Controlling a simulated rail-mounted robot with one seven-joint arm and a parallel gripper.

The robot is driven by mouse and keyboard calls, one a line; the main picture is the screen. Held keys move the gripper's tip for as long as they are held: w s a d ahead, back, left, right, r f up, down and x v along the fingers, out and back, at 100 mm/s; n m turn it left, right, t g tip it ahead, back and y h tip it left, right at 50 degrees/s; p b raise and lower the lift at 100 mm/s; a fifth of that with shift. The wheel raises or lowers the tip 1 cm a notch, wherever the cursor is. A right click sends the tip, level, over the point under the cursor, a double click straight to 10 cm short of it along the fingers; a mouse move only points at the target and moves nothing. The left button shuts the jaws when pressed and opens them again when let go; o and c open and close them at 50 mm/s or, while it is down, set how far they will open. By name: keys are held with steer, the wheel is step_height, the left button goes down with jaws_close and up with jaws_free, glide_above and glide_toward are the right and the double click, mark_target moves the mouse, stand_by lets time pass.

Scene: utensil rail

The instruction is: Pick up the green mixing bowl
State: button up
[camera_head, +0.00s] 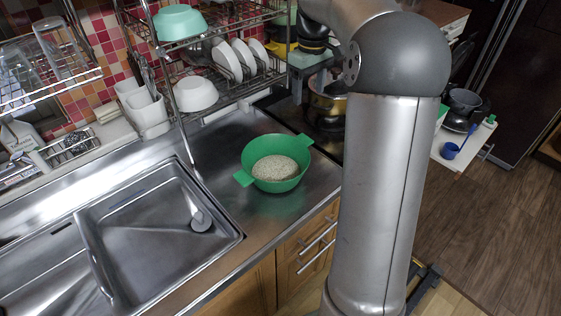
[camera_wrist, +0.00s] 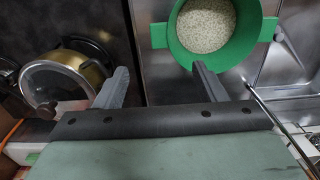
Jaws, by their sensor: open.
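The green mixing bowl (camera_head: 258,178) stands upright on the steel counter, right of the sink. It has two flat side handles and holds pale grains. In the wrist view the bowl (camera_wrist: 222,58) is at the top, right of centre. My gripper (camera_wrist: 161,77) is open, its two fingers spread wide with nothing between them. The right fingertip overlaps the bowl's near rim in the wrist view; I cannot tell whether it touches.
A gold pot (camera_head: 326,104) sits on the dark stove beside the counter; it also shows in the wrist view (camera_wrist: 60,80). A wire dish rack (camera_head: 230,90) with bowls and plates stands behind. The sink (camera_head: 150,235) is at left. Bare counter surrounds the bowl.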

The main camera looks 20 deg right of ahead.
glide_above(303, 139)
steer(key=f, duration=0.9)
steer(key=shift+s+d+f+p, duration=0.15)
steer(key=shift+s+f+p, duration=0.1)
steer(key=shift+p, duration=0.1)
steer(key=shift+w+f+p, duration=0.15)
steer(key=shift+f+p, duration=0.15)
steer(key=shift+f, duration=1.1)
steer(key=shift+w+f+p, duration=0.1)
steer(key=shift+f+p, duration=0.2)
steer(key=shift+f, duration=1.05)
steer(key=c, duration=1.4)
